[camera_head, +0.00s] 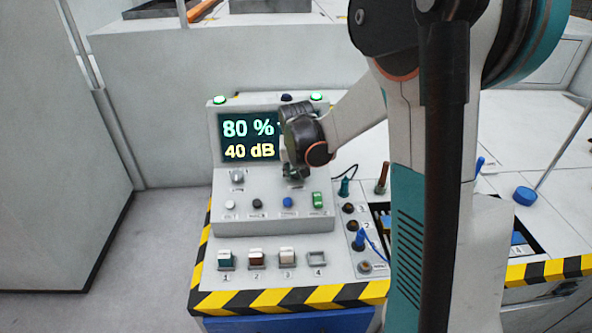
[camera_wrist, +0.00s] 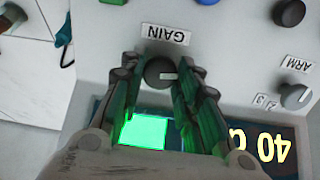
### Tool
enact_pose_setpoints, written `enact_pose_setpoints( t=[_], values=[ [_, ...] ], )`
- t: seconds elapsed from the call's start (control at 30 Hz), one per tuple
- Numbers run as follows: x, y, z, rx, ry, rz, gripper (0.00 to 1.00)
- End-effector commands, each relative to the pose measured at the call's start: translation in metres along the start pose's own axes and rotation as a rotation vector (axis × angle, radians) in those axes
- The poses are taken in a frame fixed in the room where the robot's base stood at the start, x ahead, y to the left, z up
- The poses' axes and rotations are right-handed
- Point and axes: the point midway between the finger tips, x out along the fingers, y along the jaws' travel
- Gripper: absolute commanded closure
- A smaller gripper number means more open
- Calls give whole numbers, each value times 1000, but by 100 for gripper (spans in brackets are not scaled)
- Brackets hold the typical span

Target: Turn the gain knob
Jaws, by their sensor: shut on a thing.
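The gain knob (camera_wrist: 160,73) is a dark round knob with a light pointer line, beside the GAIN label (camera_wrist: 166,35) on the grey console in the wrist view. My gripper (camera_wrist: 162,78) has its two fingers on either side of the knob and is shut on it. In the head view my gripper (camera_head: 296,174) is at the right part of the console's sloped face and hides the knob. The display (camera_head: 249,138) reads 80 % and 40 dB; its right part is behind my wrist.
The ARM selector (camera_head: 237,177) is left on the same panel. A row of buttons (camera_head: 287,202) and a green switch (camera_head: 318,199) lie just below my gripper. Several numbered modules (camera_head: 256,258) sit lower. Plugs and cables, such as a blue plug (camera_head: 359,240), stand at the right.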

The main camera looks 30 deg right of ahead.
Motion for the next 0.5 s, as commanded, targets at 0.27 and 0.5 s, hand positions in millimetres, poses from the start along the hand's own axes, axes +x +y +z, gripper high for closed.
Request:
enact_pose_setpoints(
  t=[0.27, 0.5],
  values=[
    [0, 0, 0, 103, -3, -4, 94],
    [-1, 1, 0, 285, -6, -11, 94]
  ],
)
